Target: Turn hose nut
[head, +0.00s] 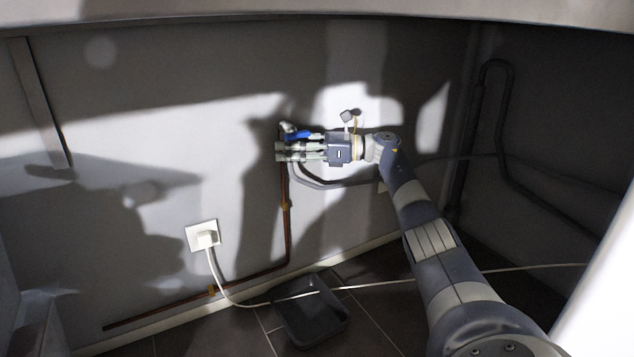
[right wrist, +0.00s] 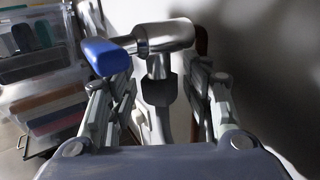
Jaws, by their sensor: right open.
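A chrome valve (right wrist: 166,38) with a blue handle (right wrist: 106,56) shows in the right wrist view. The blue handle also shows in the head view (head: 297,134), at the wall. Below the valve body is a dark hose nut (right wrist: 159,91), with a grey hose (right wrist: 160,124) running down from it. My right gripper (head: 279,151) is open at the valve. In the right wrist view its fingers stand either side of the nut and hose, with gaps visible on both sides. In the head view the fingers hide the nut. My left gripper is not in view.
A copper pipe (head: 287,207) runs down the wall and along its foot. A white socket with a plug (head: 203,235) is lower left, its cable crossing the floor. A dark tray (head: 342,325) lies on the floor. Clear boxes (right wrist: 35,65) show in the right wrist view.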

